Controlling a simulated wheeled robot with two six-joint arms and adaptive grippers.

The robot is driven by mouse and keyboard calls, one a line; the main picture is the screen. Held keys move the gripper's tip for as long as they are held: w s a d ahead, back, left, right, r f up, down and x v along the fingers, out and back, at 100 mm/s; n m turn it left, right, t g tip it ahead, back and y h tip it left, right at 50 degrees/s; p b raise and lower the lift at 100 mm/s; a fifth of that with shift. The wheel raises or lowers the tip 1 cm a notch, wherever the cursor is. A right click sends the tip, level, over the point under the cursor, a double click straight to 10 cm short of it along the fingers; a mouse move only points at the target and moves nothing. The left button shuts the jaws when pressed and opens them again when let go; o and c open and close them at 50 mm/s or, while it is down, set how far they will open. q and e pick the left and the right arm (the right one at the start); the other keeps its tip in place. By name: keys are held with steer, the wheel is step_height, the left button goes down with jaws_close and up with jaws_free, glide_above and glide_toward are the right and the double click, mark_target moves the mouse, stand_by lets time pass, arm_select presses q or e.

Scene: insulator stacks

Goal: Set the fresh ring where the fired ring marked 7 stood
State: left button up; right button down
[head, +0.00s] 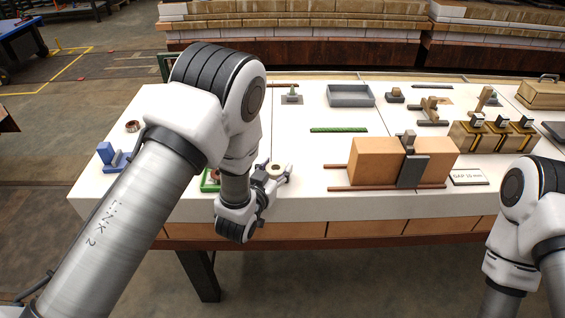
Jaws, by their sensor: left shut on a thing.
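My left gripper (275,174) reaches in over the front of the white table, left of its middle. It is shut on a small pale cream ring (275,169). Whether the ring touches the table cannot be told from this view. A brown ring (132,126) lies on the table at the far left. No number 7 can be read on any ring. A green frame (209,184) is partly hidden behind my left arm. My right arm comes in at the right edge, and its gripper is outside the picture.
A blue stand (110,157) is at the left front. Two orange-brown blocks (376,161) with a grey clamp between them stand on rods, beside a gap sign (468,177). A green strip (339,130) and a grey tray (351,96) lie behind. The front middle is clear.

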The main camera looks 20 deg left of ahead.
arm_select(q)
steer(key=shift+w+f, duration=0.2)
steer(key=shift+f, duration=0.35)
steer(key=shift+w+f, duration=0.2)
steer(key=shift+f, duration=0.3)
steer(key=shift+s+r, duration=0.1)
steer(key=shift+r, duration=0.1)
steer(key=shift+c, duration=0.5)
steer(key=shift+s+a+r, duration=0.1)
steer(key=shift+s+r, duration=0.25)
steer(key=shift+s, duration=0.2)
steer(key=shift+w+f, duration=0.15)
steer(key=shift+f, duration=0.1)
steer(key=o, duration=0.9)
steer(key=shift+w+f, duration=0.15)
steer(key=o, duration=0.3)
steer(key=shift+o, duration=0.2)
